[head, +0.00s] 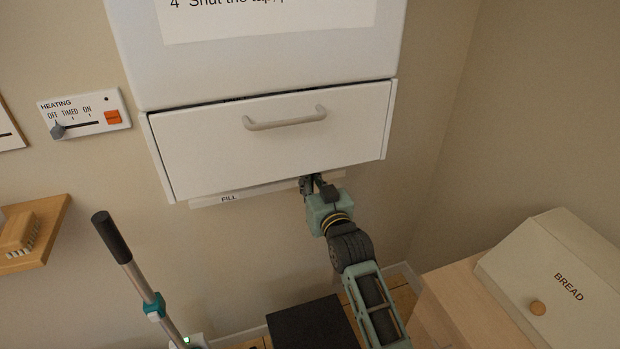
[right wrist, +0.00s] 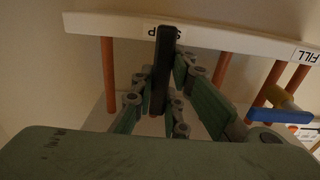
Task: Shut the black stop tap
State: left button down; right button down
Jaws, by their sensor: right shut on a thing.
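The black stop tap (right wrist: 164,62) shows in the right wrist view as a long black lever. It stands upright in the picture and overlaps the upside-down STOP label on the white strip (right wrist: 215,36). My right gripper (right wrist: 160,95) is shut on this lever, with a green finger on each side. In the head view my right gripper (head: 313,184) is under the right part of the white cabinet's lower edge, and the tap is hidden there. My left gripper is not in view.
Copper pipes (right wrist: 109,75) run from the strip. A blue-handled tap (right wrist: 270,115) is by the FILL label, right of my gripper in the wrist view. The white drop-front panel (head: 270,150) hangs above. A bread bin (head: 560,280) stands at right, a black-gripped pole (head: 125,250) at left.

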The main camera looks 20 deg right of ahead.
dwell(0.4)
jog(key=shift+n, duration=0.4)
jog(key=n, duration=0.1)
jog(key=n+p, duration=0.1)
jog(key=shift+d+r+n, duration=0.15)
jog(key=shift+d+n, duration=0.15)
jog(key=shift+d, duration=0.1)
jog(key=n+p, duration=0.1)
jog(key=n, duration=0.4)
jog(key=d+r+n+p, duration=0.1)
jog(key=n+p, duration=0.1)
jog(key=n, duration=0.2)
jog(key=d+r+n+p, duration=0.1)
jog(key=n, duration=0.4)
jog(key=shift+r+n, duration=0.2)
jog(key=shift+n, duration=0.1)
jog(key=c, duration=1.7)
grip_release()
jog(key=shift+w+a, duration=0.1)
